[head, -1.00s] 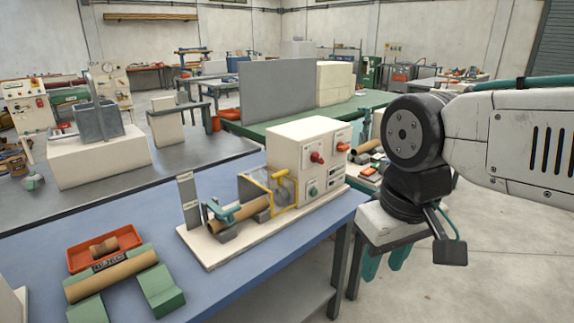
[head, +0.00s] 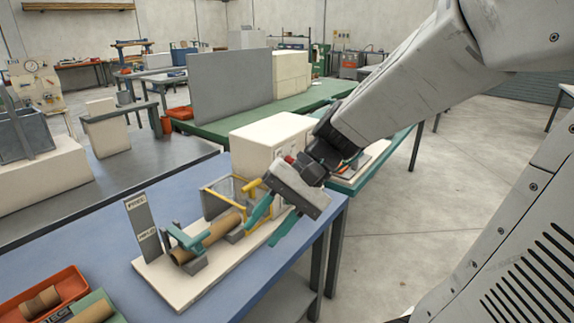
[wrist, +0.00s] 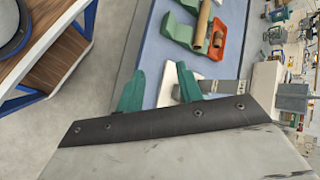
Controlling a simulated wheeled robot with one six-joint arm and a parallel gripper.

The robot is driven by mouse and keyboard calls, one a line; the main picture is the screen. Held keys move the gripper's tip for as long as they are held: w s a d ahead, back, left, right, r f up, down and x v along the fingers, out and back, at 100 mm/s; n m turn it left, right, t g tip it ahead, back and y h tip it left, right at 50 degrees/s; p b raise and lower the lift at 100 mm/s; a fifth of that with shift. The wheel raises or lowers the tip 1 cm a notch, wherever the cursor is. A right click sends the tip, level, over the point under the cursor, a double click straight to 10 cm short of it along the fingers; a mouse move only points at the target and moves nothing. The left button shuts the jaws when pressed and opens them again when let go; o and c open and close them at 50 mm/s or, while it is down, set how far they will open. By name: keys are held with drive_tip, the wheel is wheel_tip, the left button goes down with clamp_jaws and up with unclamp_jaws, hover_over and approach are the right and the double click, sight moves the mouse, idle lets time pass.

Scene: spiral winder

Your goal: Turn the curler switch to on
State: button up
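The spiral winder is a cream control box (head: 262,143) on a cream base board (head: 165,283), standing on a blue table. Its front panel is mostly hidden behind my arm and gripper; a bit of a red knob (head: 290,158) shows beside my wrist. I cannot tell which control is the curler switch. My gripper (head: 271,220) is tilted down and left in front of the box, its teal fingers apart with nothing visible between them. The wrist view also shows the two fingers spread (wrist: 160,90), with the floor, the blue table and the board's pale edge beyond.
A brown tube (head: 208,236) lies under a teal clamp (head: 188,239) on the board, beside a yellow-framed guard (head: 218,192) close to my fingers. An upright grey plate (head: 142,231) stands at the left. A red tray (head: 38,298) is at lower left. Open floor lies right.

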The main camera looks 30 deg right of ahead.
drive_tip(key=w+d+m+t+y, duration=0.3)
drive_tip(key=w+d+m+t, duration=0.15)
drive_tip(key=w, duration=0.35)
drive_tip(key=m+t+h, duration=0.6)
drive_tip(key=m+t, duration=0.6)
drive_tip(key=m, duration=0.1)
approach(291, 163)
drive_tip(key=w+d, duration=0.1)
drive_tip(key=w, duration=0.1)
drive_tip(key=x, duration=0.7)
drive_tip(key=shift+w+f, duration=0.2)
drive_tip(key=shift+f, duration=0.35)
drive_tip(key=shift+d, duration=0.1)
clamp_jaws()
